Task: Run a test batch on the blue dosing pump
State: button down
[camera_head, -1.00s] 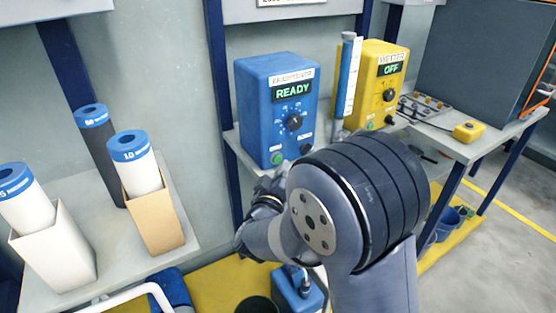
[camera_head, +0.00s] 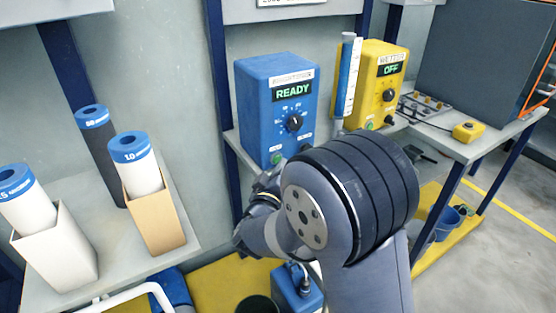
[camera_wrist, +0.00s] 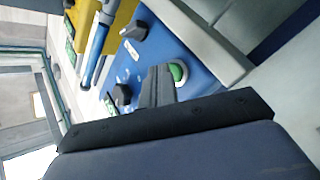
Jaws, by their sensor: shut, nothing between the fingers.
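The blue dosing pump (camera_head: 253,112) stands upright on a shelf, its display (camera_head: 292,92) lit green with READY. It has a dial knob (camera_head: 295,123), a green button (camera_head: 277,159) at the lower left and a black knob at the lower right, partly behind my arm. In the wrist view the pump (camera_wrist: 190,50) lies sideways, with the green button (camera_wrist: 179,73) right by the fingertips of my gripper (camera_wrist: 162,78). My gripper is shut and empty; whether it touches the button I cannot tell. In the head view my arm mostly hides it.
A yellow unit (camera_head: 377,80) reading OFF stands right of the pump, with a blue-and-white tube (camera_head: 348,80) between them. A side table (camera_head: 455,140) holds a yellow button box (camera_head: 468,132). Blue-capped cylinders, two in open boxes, stand on the left shelf (camera_head: 190,240).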

jog(key=shift+w+a, duration=0.25)
jog(key=shift+w, duration=0.1)
dwell(0.4)
jog(key=shift+s+d, duration=0.1)
jog(key=shift+s, duration=0.05)
jog(key=shift+s+d, duration=0.4)
jog(key=shift+s, duration=0.2)
jog(key=shift+s+d, duration=0.7)
jog(key=shift+s, duration=0.35)
jog(key=shift+s+d, duration=0.7)
jog(key=shift+s, duration=0.35)
jog(key=shift+w, duration=0.1)
jog(key=shift+s+d+b, duration=0.25)
jog(key=shift+s+d, duration=0.3)
jog(key=shift+s, duration=0.3)
jog(key=shift+s+d+b, duration=0.25)
jog(key=shift+s+d, duration=0.3)
jog(key=shift+s, duration=0.3)
